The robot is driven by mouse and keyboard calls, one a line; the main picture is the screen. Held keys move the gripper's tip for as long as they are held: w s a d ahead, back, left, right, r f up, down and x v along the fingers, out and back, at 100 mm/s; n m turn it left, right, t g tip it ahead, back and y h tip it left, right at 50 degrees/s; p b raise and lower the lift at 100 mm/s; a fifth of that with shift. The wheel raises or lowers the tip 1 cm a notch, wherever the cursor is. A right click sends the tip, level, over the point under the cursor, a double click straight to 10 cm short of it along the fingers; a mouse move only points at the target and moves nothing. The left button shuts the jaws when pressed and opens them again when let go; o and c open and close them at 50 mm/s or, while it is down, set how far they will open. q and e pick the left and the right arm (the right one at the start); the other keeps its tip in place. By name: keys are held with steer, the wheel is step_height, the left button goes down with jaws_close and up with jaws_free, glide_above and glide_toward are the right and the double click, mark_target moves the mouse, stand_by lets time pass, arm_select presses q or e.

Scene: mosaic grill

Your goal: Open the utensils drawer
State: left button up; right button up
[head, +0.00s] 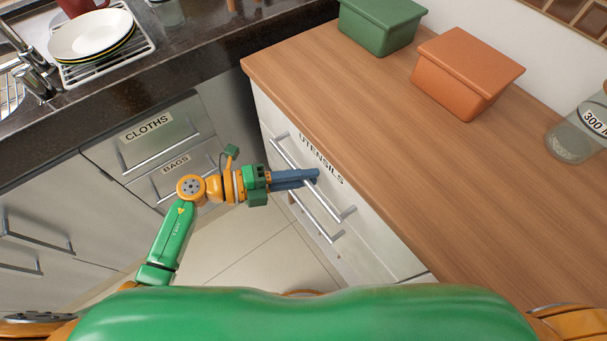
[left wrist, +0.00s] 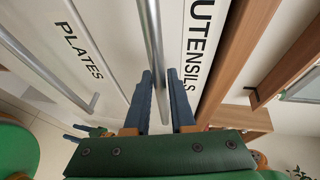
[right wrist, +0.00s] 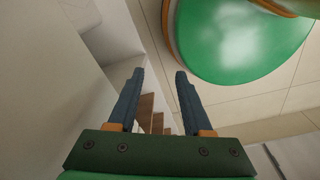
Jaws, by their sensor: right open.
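The utensils drawer (head: 365,221) has a white front labelled UTENSILS, under the wooden counter. Its front sits flush, so it looks closed. Its long metal bar handle (head: 286,153) runs along the front. My left gripper (head: 318,174) reaches in from the left at the handle. In the left wrist view the handle (left wrist: 153,35) passes between the two fingers of my left gripper (left wrist: 160,73), with gaps on both sides, so the fingers look open around it. My right gripper (right wrist: 159,72) is open and empty in the right wrist view. It is outside the head view.
The wooden counter (head: 400,140) holds a green box (head: 380,25), an orange box (head: 466,72) and a jar (head: 572,142). CLOTHS (head: 155,140) and BAGS drawers are at left. Tiled floor lies between.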

arm_select(q)
jaws_close()
arm_select(e)
steer(key=shift+a, duration=0.1)
steer(key=shift+w, duration=0.1)
stand_by(0.9)
arm_select(q)
steer(key=shift+a, duration=0.1)
